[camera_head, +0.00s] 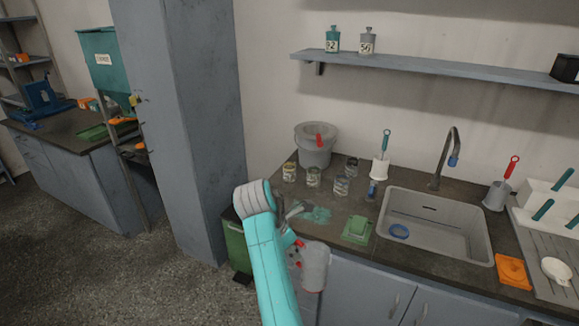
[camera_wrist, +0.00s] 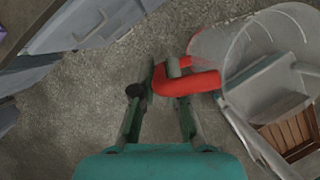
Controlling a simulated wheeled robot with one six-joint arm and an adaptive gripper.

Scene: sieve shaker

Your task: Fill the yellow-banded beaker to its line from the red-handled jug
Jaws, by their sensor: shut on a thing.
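My gripper (camera_wrist: 165,88) is shut on the red handle (camera_wrist: 186,82) of the jug in the wrist view. The clear grey jug body (camera_wrist: 248,45) is at the upper right there. In the head view the jug (camera_head: 315,268) hangs off the counter's front edge, beside my turquoise arm, and looks roughly upright. My fingers are mostly hidden behind the arm there. Several small beakers stand on the counter: a front-left one (camera_head: 289,173), a middle one (camera_head: 313,178), a right one (camera_head: 341,186) and a rear one (camera_head: 351,168). Their band colours are too small to tell surely. I cannot tell the jug's fill.
A grey bucket (camera_head: 314,152) with a red part stands behind the beakers. A teal patch (camera_head: 317,215) marks the counter. A tall grey column (camera_head: 180,120) stands left.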

